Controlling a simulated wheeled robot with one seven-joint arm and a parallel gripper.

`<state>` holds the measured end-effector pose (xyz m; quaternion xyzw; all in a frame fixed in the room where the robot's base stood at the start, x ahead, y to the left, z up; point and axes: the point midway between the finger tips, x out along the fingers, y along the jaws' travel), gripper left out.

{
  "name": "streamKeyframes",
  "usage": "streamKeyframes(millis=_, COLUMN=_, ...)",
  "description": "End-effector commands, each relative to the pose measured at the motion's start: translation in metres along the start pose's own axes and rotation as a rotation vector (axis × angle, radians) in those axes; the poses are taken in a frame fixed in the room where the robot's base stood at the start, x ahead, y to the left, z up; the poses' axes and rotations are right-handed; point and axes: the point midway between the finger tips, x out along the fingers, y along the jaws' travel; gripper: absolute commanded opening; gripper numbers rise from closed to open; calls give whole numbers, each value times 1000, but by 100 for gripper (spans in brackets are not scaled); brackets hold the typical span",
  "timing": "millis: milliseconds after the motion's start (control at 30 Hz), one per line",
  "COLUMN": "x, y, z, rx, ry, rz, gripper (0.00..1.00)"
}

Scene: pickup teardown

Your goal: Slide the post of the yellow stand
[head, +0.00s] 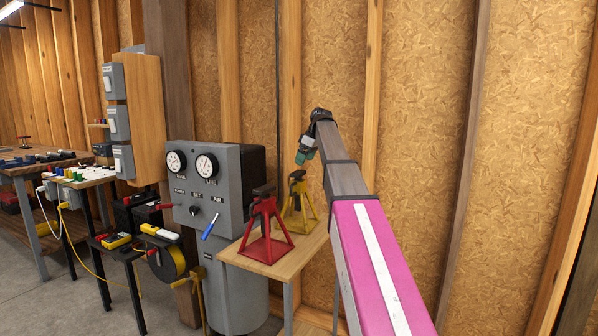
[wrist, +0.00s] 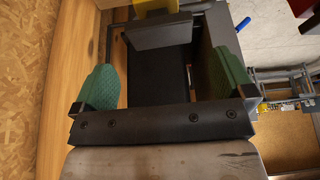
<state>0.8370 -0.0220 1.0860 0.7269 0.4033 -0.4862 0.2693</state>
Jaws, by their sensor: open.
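The yellow stand (head: 299,214) stands upright on a small wooden table beside the wall. Its dark post top (head: 297,176) sticks up above the yellow frame. My gripper (head: 305,157), with green finger pads, is above and slightly right of that top, apart from it, pointing down. In the wrist view my gripper (wrist: 164,82) is open, with one green pad at each side. A dark grey block (wrist: 160,34) shows between and beyond the pads, with a yellow patch (wrist: 153,8) behind it. I cannot tell for sure whether this block is the post top. My arm hides part of the stand's surroundings.
A red stand (head: 265,236) stands close left of the yellow one on the wooden table (head: 258,271). A grey gauge cabinet (head: 205,190) with a blue lever (head: 211,227) is to the left. The wall (head: 420,110) is close behind.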

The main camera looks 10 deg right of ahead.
Motion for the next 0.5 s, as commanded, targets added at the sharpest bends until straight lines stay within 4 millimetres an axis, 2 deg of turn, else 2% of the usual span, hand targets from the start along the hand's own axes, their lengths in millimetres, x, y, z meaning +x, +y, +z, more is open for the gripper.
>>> streamKeyframes(millis=33, x=10, y=-1, z=0, rx=0, ry=-1, rz=-2, gripper=100)
streamKeyframes(millis=200, x=37, y=-1, z=0, rx=0, ry=-1, rz=-1, gripper=100)
streamKeyframes(millis=500, x=58, y=0, z=0, rx=0, ry=0, rz=0, gripper=100)
